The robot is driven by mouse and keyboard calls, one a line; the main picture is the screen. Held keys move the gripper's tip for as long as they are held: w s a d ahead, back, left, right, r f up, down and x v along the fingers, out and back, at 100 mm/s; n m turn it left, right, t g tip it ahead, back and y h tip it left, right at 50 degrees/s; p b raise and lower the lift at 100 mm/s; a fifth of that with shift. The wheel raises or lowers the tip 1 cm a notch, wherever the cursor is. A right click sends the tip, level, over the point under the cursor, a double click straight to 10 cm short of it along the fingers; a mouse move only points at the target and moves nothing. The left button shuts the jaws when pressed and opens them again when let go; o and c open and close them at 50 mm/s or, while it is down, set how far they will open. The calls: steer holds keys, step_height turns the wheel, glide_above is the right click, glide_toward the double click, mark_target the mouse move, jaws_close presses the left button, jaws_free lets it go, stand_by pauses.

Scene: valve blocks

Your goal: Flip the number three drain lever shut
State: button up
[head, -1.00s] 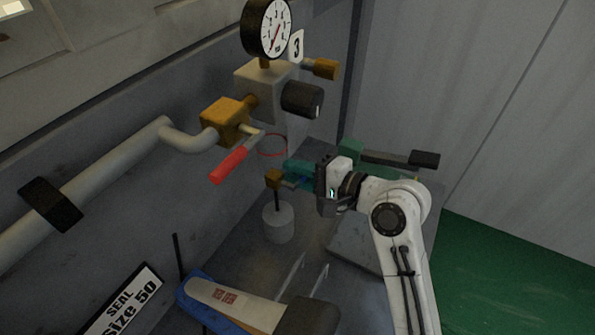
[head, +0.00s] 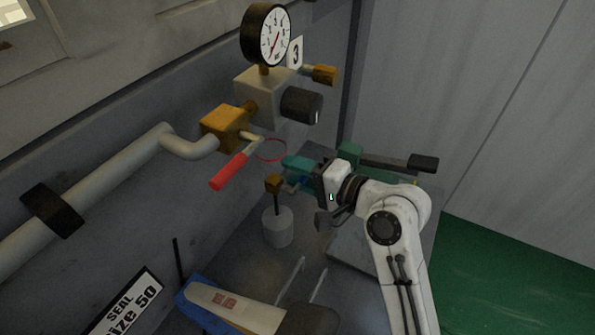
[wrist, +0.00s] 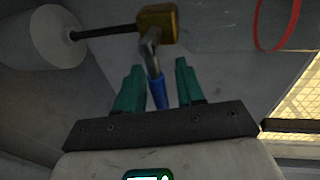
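A small brass drain valve (head: 274,184) sits on a dark stem above a grey cylinder, below the number 3 plate (head: 295,53). It also shows at the top of the wrist view (wrist: 158,22). Its lever has a metal shank and a blue handle (wrist: 158,92), which points back toward my palm. My gripper (head: 298,174) is beside this valve, right of it in the head view. In the wrist view its two teal fingers (wrist: 158,72) stand on either side of the blue handle, with gaps on both sides. The gripper is open.
A pressure gauge (head: 267,35) tops the block. The grey cylinder (head: 277,227) stands below. A dark-handled green valve (head: 400,162) is behind my wrist.

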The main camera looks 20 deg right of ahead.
steer(key=b+v, duration=0.1)
steer(key=v, duration=1)
steer(key=shift+b, duration=0.35)
steer(key=shift+f, duration=0.1)
